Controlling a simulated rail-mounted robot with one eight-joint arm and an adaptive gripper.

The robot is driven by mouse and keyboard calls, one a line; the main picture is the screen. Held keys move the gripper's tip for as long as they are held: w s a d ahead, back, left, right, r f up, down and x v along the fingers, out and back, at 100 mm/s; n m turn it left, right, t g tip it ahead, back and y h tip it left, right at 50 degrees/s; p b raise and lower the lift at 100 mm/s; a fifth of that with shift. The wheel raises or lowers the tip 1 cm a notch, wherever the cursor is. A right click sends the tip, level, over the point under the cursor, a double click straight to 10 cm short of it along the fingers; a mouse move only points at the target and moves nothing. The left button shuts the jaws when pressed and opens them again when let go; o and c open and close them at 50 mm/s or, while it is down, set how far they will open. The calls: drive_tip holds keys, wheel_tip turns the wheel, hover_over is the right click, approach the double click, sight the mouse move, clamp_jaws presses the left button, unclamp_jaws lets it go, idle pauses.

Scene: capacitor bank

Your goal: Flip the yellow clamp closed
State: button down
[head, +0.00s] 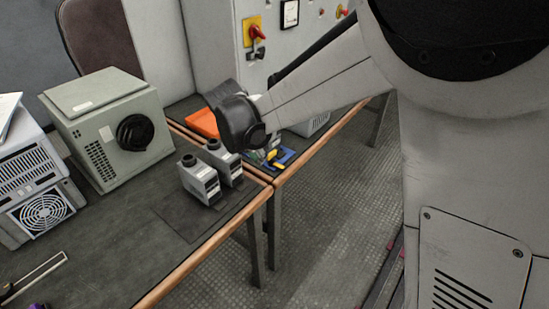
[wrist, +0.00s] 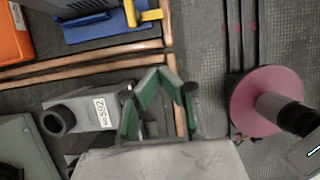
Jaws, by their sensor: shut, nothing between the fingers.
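The yellow clamp (head: 277,155) is small in the head view, on a blue base (head: 287,157) on the far table, just past my arm's wrist. In the wrist view the yellow clamp (wrist: 146,16) is at the top edge, partly cut off, with the blue base (wrist: 95,29) to its left. I cannot tell how far it is flipped. My gripper (wrist: 162,73) shows in the wrist view with its green fingers shut and empty. It is apart from the clamp, which lies above it in that picture. My arm hides most of the gripper in the head view.
Two grey capacitor units (head: 199,180) stand on the near table; one grey unit (wrist: 90,112) lies left of the gripper in the wrist view. An orange box (head: 202,123), a green-grey cabinet (head: 110,125) and a wall panel (head: 225,50) stand around. Copper-coloured table edges (wrist: 85,62) run between.

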sight(270, 179)
drive_tip(key=b+x, duration=0.2)
drive_tip(key=x, duration=0.8)
drive_tip(key=shift+w+f+b, duration=0.1)
drive_tip(key=shift+f+b, duration=0.15)
drive_tip(key=shift+b, duration=0.05)
drive_tip(key=shift+w+d+r, duration=0.25)
drive_tip(key=shift+w+d, duration=1)
drive_tip(key=shift+w, duration=0.2)
